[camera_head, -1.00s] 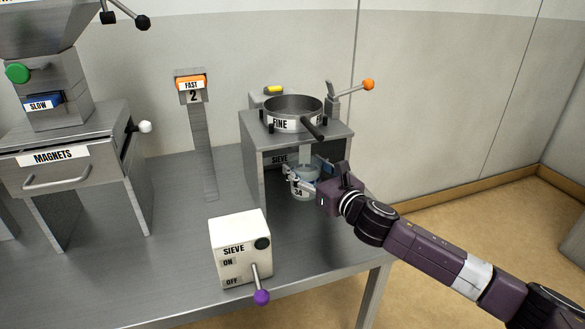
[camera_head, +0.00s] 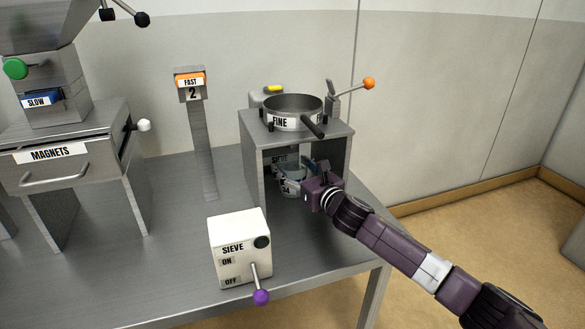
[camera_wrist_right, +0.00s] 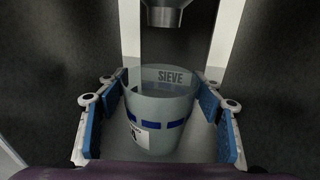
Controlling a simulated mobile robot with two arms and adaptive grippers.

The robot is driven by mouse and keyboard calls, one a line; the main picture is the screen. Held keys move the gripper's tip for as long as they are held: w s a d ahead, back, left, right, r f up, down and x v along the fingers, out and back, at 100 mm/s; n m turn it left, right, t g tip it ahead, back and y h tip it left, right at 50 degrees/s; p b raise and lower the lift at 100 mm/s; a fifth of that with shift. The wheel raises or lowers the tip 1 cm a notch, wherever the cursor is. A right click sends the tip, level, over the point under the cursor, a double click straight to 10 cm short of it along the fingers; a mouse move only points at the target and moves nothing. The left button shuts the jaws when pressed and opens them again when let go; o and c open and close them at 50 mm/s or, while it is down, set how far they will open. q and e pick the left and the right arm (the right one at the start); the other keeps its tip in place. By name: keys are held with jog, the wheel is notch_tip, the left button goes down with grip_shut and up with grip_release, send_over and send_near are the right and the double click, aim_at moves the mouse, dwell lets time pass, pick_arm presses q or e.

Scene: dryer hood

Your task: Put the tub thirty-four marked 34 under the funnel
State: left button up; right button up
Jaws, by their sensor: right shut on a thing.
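Tub 34 (camera_head: 291,187) is a translucent grey tub with a blue band and a white label, partly hidden by my gripper in the head view. It also shows upright between the blue pads in the right wrist view (camera_wrist_right: 160,106). My right gripper (camera_head: 298,178) is shut on it, inside the space beneath the sieve stand. The grey funnel spout (camera_wrist_right: 172,14) hangs above and beyond the tub in the right wrist view; its outlet looks slightly past the tub's far rim. My left gripper is not in view.
The sieve stand (camera_head: 256,178) has side walls around the tub, with the FINE sieve pan (camera_head: 293,111) on top. A white SIEVE switch box (camera_head: 240,247) with a purple-knobbed lever stands in front. The MAGNETS unit (camera_head: 70,160) stands left.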

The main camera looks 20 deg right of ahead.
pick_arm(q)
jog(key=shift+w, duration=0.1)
pick_arm(e)
jog(key=shift+f, duration=0.15)
jog(key=o, duration=1.1)
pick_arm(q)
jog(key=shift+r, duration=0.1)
pick_arm(e)
jog(key=shift+s+d, duration=0.1)
jog(key=shift+s, duration=0.05)
jog(key=v, duration=1)
jog(key=shift+s, duration=0.15)
jog(key=shift+s+d+r, duration=0.15)
jog(key=shift+s+r, duration=0.05)
jog(key=shift+s, duration=0.4)
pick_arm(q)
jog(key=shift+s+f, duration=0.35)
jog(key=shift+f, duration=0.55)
pick_arm(e)
jog(key=shift+s, duration=0.1)
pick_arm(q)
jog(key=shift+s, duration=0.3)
